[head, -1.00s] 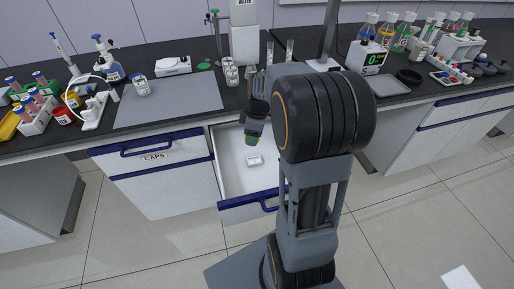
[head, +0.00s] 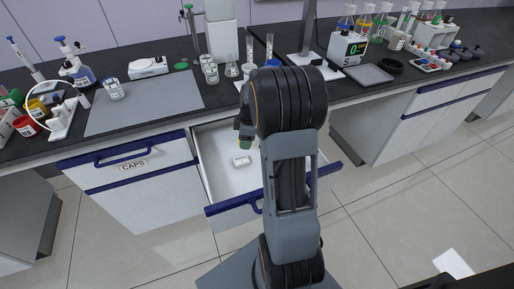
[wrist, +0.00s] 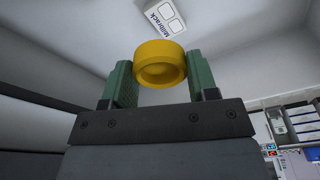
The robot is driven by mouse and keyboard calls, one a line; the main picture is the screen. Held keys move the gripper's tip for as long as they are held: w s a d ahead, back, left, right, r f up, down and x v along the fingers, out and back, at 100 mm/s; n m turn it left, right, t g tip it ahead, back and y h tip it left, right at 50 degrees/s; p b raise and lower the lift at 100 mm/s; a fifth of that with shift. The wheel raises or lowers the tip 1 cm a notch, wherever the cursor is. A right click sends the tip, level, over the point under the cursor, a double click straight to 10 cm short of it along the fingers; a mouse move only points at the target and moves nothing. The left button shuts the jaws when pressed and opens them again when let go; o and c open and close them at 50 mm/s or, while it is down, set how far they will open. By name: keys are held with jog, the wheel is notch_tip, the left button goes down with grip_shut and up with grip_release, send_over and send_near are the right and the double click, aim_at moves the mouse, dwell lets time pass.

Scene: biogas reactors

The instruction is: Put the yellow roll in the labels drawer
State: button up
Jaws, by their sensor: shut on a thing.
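The yellow roll (wrist: 160,64) is a short ring with a hollow in its middle. My gripper (wrist: 158,82) is shut on it, with one green finger on each side. In the head view my gripper (head: 245,143) points down over an open white drawer (head: 218,185), and the roll cannot be made out clearly there. A small white box-like item (head: 241,160) lies in this drawer; it also shows with printed text in the wrist view (wrist: 165,17). The open drawer's label is not visible from here.
A closed drawer labelled CAPS (head: 133,166) is left of the open one. On the dark bench above are a grey mat (head: 150,108), a small scale (head: 148,67), bottles and pipettes. My arm hides the open drawer's right part. The floor in front is clear.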

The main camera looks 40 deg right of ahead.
jog(key=d+f, duration=0.2)
jog(key=w+d+f, duration=0.1)
jog(key=d+f, duration=0.1)
jog(key=w+d+f, duration=0.1)
jog(key=d, duration=0.1)
jog(key=shift+w+d+f+b, duration=0.2)
jog(key=shift+w+f+b, duration=0.05)
jog(key=shift+f+b, duration=0.15)
jog(key=shift+w+d+f, duration=0.2)
jog(key=shift+d+f, duration=0.3)
jog(key=shift+f, duration=0.15)
jog(key=shift+d+f+b, duration=0.15)
jog(key=shift+f+b, duration=0.15)
jog(key=shift+f, duration=1.35)
jog(key=shift+f, duration=0.1)
jog(key=shift+f, duration=0.15)
jog(key=o, duration=0.9)
